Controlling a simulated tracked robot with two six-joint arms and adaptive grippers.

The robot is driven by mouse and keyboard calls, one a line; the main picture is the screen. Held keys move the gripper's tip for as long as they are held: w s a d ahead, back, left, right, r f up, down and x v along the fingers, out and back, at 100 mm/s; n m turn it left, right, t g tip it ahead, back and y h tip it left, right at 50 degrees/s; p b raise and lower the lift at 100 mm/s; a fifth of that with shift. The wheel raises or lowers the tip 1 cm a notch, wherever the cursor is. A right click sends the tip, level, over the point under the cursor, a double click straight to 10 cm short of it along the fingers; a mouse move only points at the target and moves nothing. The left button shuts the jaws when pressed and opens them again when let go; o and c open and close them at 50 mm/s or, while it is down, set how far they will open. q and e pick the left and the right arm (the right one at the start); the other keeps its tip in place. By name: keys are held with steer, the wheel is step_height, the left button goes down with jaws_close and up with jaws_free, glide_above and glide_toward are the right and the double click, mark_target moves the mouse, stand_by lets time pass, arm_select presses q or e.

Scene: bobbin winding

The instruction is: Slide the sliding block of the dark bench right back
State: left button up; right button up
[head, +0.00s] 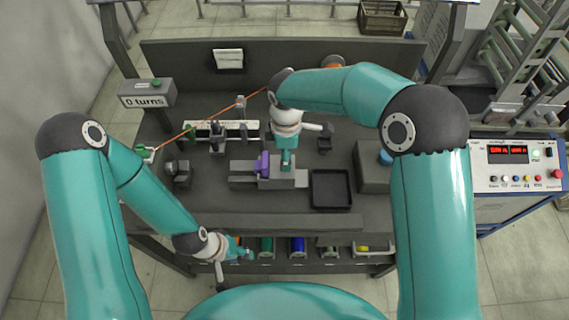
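The dark bench (220,205) fills the middle of the head view. On it is a grey base (240,183) with a lighter grey block (285,183) at its right part, which looks like the sliding block. A purple piece (262,164) stands upright at the left of this block. My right gripper (286,165) points down over the block; its fingertips are too small to tell touch or opening. My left gripper (246,256) is low at the bench's front edge, apart from the block; its opening is unclear.
A black tray (331,203) and a grey box (373,178) are right of the block. An orange thread (200,124) runs across the bench from a green-topped post (145,152). A counter (146,96) reads "0 turns". Coloured spools (297,246) sit under the front edge.

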steer(key=shift+f+b, duration=0.35)
steer(key=shift+f, duration=0.65)
jaws_close()
